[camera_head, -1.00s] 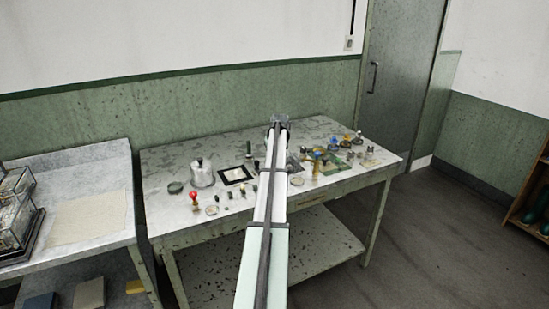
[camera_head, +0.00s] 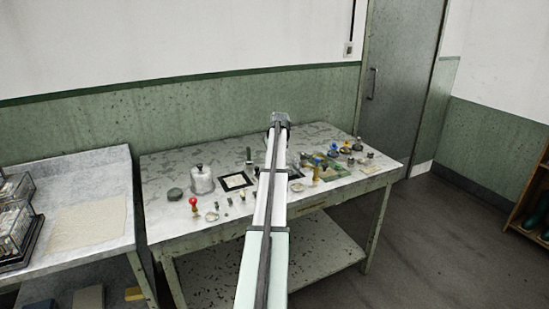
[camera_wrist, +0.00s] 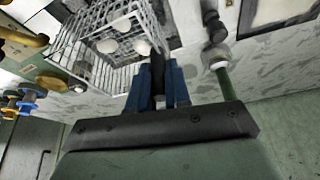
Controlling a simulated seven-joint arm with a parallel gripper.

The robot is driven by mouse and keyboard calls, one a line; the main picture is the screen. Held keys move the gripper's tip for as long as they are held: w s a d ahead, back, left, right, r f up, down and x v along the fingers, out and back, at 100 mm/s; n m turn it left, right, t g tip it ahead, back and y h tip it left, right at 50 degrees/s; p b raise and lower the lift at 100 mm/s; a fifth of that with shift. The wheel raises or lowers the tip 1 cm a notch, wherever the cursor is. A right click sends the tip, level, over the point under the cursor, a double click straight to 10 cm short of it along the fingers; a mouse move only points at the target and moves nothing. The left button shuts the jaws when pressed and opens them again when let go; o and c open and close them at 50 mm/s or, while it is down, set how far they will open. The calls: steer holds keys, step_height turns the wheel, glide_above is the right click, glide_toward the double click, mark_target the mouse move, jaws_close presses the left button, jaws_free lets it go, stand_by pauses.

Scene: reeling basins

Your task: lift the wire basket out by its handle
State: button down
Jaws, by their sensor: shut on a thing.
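The wire basket (camera_wrist: 92,48) is a pale wire mesh holding several white rounded pieces. It fills the upper left of the wrist view. My gripper (camera_wrist: 157,88) has blue fingers and is shut on the dark handle (camera_wrist: 157,66) at the basket's side. The basket's lower end and any gap beneath it cannot be judged. In the head view my gripper's end (camera_head: 279,120) is over the back of the middle table. My own arm hides the fingertips and most or all of the basket there.
A green-handled tool (camera_wrist: 223,80) lies close to my gripper in the wrist view. The table (camera_head: 215,232) holds a glass jar (camera_head: 202,180), a black-framed white square (camera_head: 237,181), a red-topped piece (camera_head: 194,204) and blue and yellow-topped items (camera_head: 346,147). A side table (camera_head: 85,225) stands left.

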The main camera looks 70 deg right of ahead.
steer(key=shift+r, duration=1.4)
stand_by(0.6)
steer(key=shift+w, duration=0.1)
